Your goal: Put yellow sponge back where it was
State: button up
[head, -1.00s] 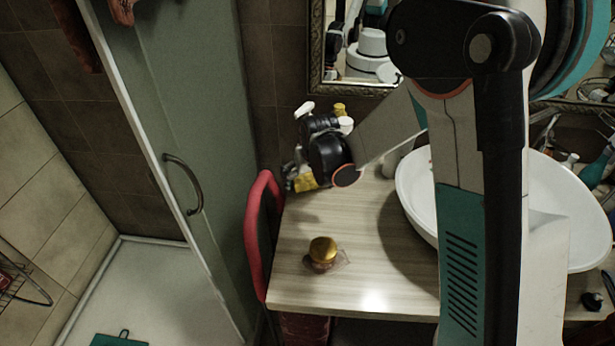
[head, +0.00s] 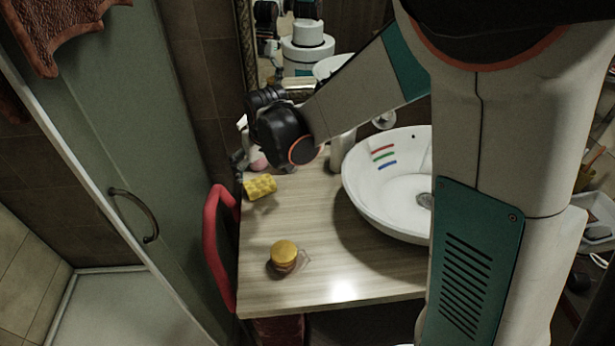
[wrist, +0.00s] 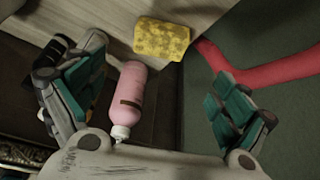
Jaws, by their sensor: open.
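The yellow sponge (head: 260,187) lies on the wooden counter by its left edge in the head view. In the wrist view the sponge (wrist: 162,39) lies flat near the counter edge, ahead of my gripper and apart from the fingers. My gripper (wrist: 155,82) is open with its two teal-padded fingers spread wide and nothing held between them. In the head view my gripper (head: 246,158) is beyond the sponge, at the counter's back left corner, and my wrist partly hides it.
A pink bottle (wrist: 128,95) shows between the fingers in the wrist view, close to the sponge. A gold-lidded jar (head: 284,254) stands on the counter's front. The white basin (head: 375,210) is to the right.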

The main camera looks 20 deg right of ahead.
jog(key=s+d+r+t, duration=0.1)
jog(key=s+d+r, duration=0.3)
jog(key=s, duration=0.4)
jog(key=s+d+r+m, duration=0.1)
jog(key=s+d+r, duration=0.3)
jog(key=s, duration=0.5)
jog(key=s+d+r+m+t, duration=0.1)
jog(key=s+d+r, duration=0.3)
jog(key=s, duration=0.4)
jog(key=shift+s+d+t+h, duration=0.25)
jog(key=shift+d+t+h, duration=0.05)
jog(key=shift+h, duration=0.1)
